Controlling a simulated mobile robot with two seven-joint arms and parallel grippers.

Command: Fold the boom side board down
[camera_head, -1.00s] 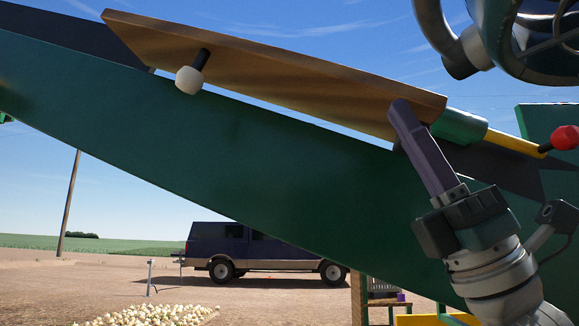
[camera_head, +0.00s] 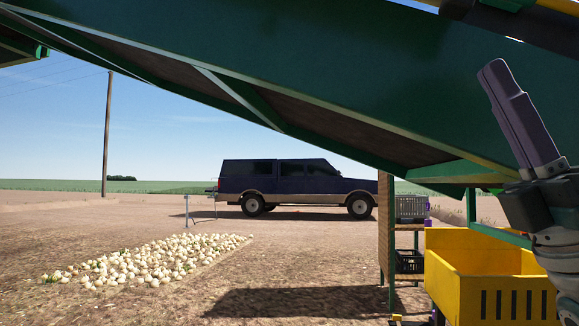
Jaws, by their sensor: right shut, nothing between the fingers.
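The green boom (camera_head: 330,60) of the elevator slants across the top of the view, from upper left down to the right, with its underside showing. The wooden side board is not in view; the picture cuts off above the boom's upper edge. My right gripper (camera_head: 495,72) is shut and empty, its purple fingers pointing up and to the left. In the picture it overlaps the boom's right part; I cannot tell whether it touches. My left gripper is not in view.
A yellow bin (camera_head: 496,302) stands at lower right below my right gripper. Beside it is a rack with a grey crate (camera_head: 411,207) and a black crate (camera_head: 409,262). An onion pile (camera_head: 150,259) lies on open ground at left. A dark blue vehicle (camera_head: 290,188) stands behind.

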